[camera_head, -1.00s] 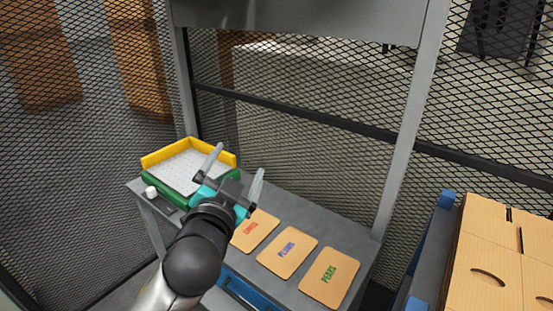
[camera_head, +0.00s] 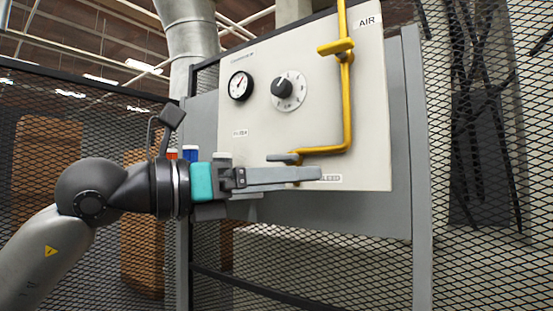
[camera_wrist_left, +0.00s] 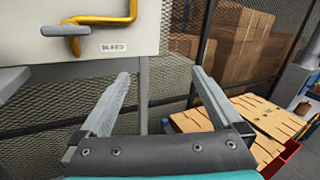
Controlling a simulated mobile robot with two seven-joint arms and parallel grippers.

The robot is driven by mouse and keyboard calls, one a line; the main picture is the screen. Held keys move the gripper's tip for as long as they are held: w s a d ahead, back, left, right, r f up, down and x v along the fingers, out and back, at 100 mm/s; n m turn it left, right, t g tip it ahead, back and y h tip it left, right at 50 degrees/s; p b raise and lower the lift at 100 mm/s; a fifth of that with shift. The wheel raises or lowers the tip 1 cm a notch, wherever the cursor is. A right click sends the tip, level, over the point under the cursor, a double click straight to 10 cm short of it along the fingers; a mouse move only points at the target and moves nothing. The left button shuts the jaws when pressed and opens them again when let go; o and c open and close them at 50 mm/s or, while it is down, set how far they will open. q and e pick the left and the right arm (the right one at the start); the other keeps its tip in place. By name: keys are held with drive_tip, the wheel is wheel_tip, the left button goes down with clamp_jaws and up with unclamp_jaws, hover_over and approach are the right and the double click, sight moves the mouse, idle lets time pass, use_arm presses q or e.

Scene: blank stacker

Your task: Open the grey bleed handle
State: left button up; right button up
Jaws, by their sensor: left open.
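The grey bleed handle (camera_head: 283,157) sits at the lower end of the yellow pipe (camera_head: 347,105) on the pale panel, lying roughly level. It also shows in the left wrist view (camera_wrist_left: 66,30) at upper left, beside the "BLEED" label (camera_wrist_left: 112,48). My left gripper (camera_head: 316,173) reaches in from the left in front of the panel's lower part, partly covering that label in the head view. In the left wrist view my left gripper (camera_wrist_left: 160,76) is open and empty. The handle lies outside its fingers, past the left one. My right gripper is not in view.
The panel (camera_head: 370,155) carries a gauge (camera_head: 239,86), a black knob (camera_head: 282,88) and a yellow valve handle (camera_head: 336,46) higher on the pipe. A grey post (camera_head: 417,170) stands right of it. Mesh fencing surrounds it. Cardboard (camera_wrist_left: 188,120) lies low in the left wrist view.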

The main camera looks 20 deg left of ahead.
sight(278, 158)
use_arm(q)
drive_tip(key=a+r+n+t+y, duration=0.3)
drive_tip(key=a+r+t+y, duration=0.15)
drive_tip(key=a+y, duration=0.4)
drive_tip(key=shift+g+h, duration=0.35)
drive_tip(key=shift+h, duration=0.4)
drive_tip(key=p+x, duration=0.1)
drive_tip(key=x, duration=0.4)
drive_tip(key=a+p+x, duration=0.1)
drive_tip(key=p+x, duration=0.1)
drive_tip(key=x, duration=0.3)
drive_tip(key=p+x, duration=0.2)
drive_tip(key=x, duration=0.3)
drive_tip(key=shift+w+a+f, duration=0.1)
drive_tip(key=shift+w+a, duration=0.25)
drive_tip(key=shift+w, duration=0.05)
drive_tip(key=shift+c, duration=0.2)
drive_tip(key=c, duration=1.1)
